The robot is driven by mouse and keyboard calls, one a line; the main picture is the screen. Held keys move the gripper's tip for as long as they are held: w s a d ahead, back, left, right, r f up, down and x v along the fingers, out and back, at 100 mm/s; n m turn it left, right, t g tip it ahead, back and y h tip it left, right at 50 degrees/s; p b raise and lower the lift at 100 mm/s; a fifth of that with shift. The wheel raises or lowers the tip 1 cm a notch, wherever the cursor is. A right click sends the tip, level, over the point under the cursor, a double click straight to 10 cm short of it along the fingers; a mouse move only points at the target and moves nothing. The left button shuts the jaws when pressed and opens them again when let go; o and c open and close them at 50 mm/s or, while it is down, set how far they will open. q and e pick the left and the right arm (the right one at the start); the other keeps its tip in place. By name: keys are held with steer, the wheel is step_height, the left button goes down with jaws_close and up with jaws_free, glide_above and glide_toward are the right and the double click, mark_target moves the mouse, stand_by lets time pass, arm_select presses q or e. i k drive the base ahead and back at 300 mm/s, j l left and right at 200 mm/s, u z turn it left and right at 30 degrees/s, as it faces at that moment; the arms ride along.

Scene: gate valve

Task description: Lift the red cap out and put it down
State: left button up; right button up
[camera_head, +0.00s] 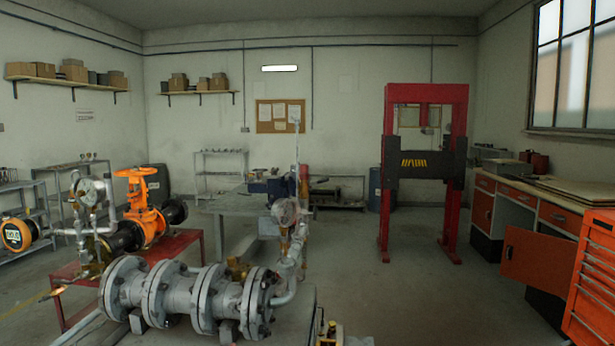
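I cannot make out a red cap with certainty. The orange gate valve (145,222) stands upright with its handwheel on top, over the red stand (187,243) at the left. Its pipe ends are black. In front of it lies a grey flanged pipe assembly (190,293) with several bolted flanges, and a gauge (285,211) stands at its right end. Small brass-coloured parts (330,332) show at the bottom edge, too cut off to identify. Neither of my grippers can be made out in the view.
A grey workbench (232,206) stands behind the pipes. A red press frame (387,200) stands right of centre. At the right are a wooden-topped bench (545,190) with its orange door open and an orange drawer cabinet (597,285). The floor (420,300) between is clear.

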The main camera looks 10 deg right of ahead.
mark_target(304, 174)
steer(key=u, duration=0.4)
steer(key=k+u, duration=0.1)
steer(key=u, duration=0.7)
steer(key=k+j+u, duration=0.1)
steer(key=u, duration=0.3)
steer(key=l+u, duration=0.15)
steer(key=l, duration=0.35)
steer(key=l+u, duration=0.15)
steer(key=l, duration=0.4)
steer(key=k+l+u, duration=0.1)
steer(key=l, duration=0.4)
steer(key=l+u, duration=0.15)
steer(key=l, duration=0.35)
steer(key=k+l+u, duration=0.15)
steer(key=l, duration=0.35)
